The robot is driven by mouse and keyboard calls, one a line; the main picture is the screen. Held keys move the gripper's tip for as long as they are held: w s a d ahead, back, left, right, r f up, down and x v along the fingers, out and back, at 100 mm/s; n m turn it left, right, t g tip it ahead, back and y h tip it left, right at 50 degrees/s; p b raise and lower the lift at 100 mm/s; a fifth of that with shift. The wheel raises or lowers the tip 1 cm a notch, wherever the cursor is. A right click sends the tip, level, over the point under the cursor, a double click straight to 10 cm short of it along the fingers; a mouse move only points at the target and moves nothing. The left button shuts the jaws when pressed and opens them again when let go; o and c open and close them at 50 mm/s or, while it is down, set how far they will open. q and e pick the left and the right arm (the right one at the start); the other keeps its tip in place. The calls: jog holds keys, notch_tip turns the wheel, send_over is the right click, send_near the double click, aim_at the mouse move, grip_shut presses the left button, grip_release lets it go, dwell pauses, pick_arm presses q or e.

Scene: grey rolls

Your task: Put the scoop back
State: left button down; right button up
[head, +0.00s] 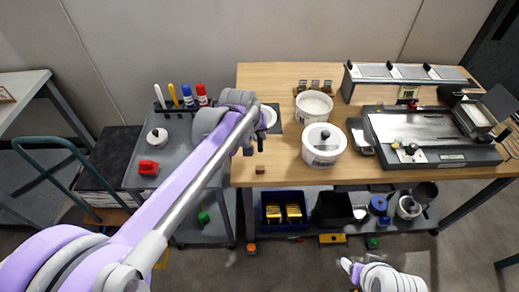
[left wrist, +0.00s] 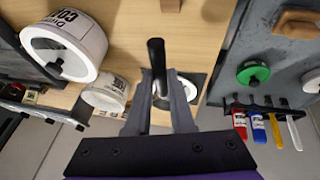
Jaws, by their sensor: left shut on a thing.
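My left gripper (head: 260,142) is over the left end of the wooden table. In the left wrist view the gripper (left wrist: 158,118) is shut on the scoop's upright black handle (left wrist: 156,60). The lower part of the scoop is mostly hidden between the fingers. A white open tub (head: 314,103) stands right of the gripper, and a lidded white tub (head: 323,157) stands in front of it. Both tubs also show in the left wrist view. A white disc (head: 269,115) lies on a dark square beside the gripper. My right gripper (head: 350,267) is low at the bottom, its fingers unclear.
A slicer-like device (head: 425,128) and a long box with several panels (head: 408,73) fill the table's right. A small brown block (head: 260,169) sits at the front edge. Bins (head: 284,222) stand on the lower shelf.

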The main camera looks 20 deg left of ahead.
pick_arm(q)
notch_tip(320, 180, down, 9)
jog(key=shift+b, duration=0.35)
jog(key=c, duration=1.2)
grip_release()
jog(key=shift+f, duration=0.1)
jog(key=shift+c, duration=0.2)
jog(key=o, duration=0.5)
jog(key=shift+c, duration=0.2)
